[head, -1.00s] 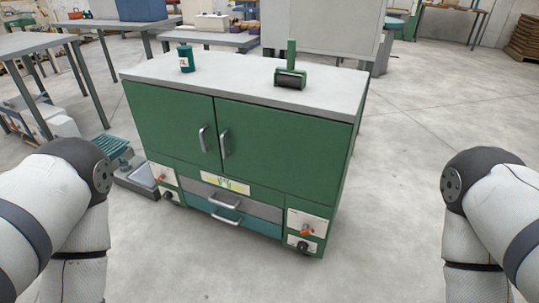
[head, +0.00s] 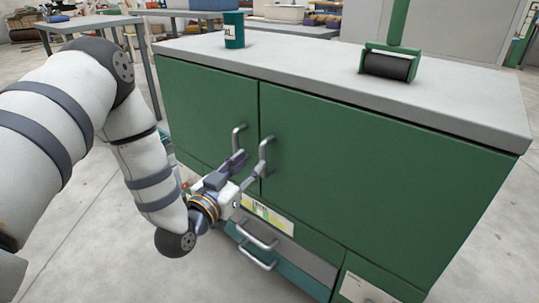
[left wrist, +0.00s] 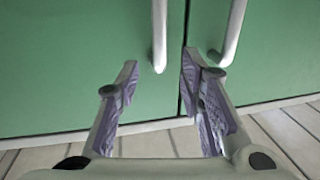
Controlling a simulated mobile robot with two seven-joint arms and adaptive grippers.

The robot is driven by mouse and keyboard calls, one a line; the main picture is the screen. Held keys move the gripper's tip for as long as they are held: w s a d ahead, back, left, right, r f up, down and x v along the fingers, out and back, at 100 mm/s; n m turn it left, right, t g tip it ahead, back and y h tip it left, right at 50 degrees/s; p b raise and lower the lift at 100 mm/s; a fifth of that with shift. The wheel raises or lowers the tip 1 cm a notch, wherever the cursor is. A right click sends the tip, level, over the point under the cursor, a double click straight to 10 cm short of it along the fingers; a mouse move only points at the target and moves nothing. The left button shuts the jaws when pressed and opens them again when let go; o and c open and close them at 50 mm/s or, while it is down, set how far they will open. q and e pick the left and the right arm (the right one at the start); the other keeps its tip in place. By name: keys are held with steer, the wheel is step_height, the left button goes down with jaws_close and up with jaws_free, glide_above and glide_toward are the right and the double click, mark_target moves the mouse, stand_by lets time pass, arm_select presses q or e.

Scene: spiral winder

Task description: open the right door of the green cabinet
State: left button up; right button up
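The green cabinet's right door (head: 370,180) is closed, with a pale vertical bar handle (head: 264,156) by the middle seam. The left door (head: 205,105) is also closed; its handle (head: 237,140) is beside the seam. My left gripper (head: 250,164) is open and empty, close to the lower ends of both handles. In the left wrist view its fingers (left wrist: 157,75) are spread. The left door's handle (left wrist: 159,35) lines up with the gap between them, and the right door's handle (left wrist: 235,28) is right of the right finger. Contact cannot be told. My right gripper is out of view.
On the grey cabinet top (head: 310,62) stand a teal canister (head: 234,30) and a green roller tool (head: 390,62). Drawers with bar handles (head: 257,238) are below the doors. Tables stand behind. Floor is free at the lower left.

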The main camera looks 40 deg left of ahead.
mark_target(261, 154)
arm_select(q)
steer(key=w, duration=0.4)
steer(key=w+b, duration=0.1)
steer(key=w, duration=0.2)
steer(key=shift+a+f, duration=0.1)
steer(key=shift+a, duration=0.3)
jaws_close()
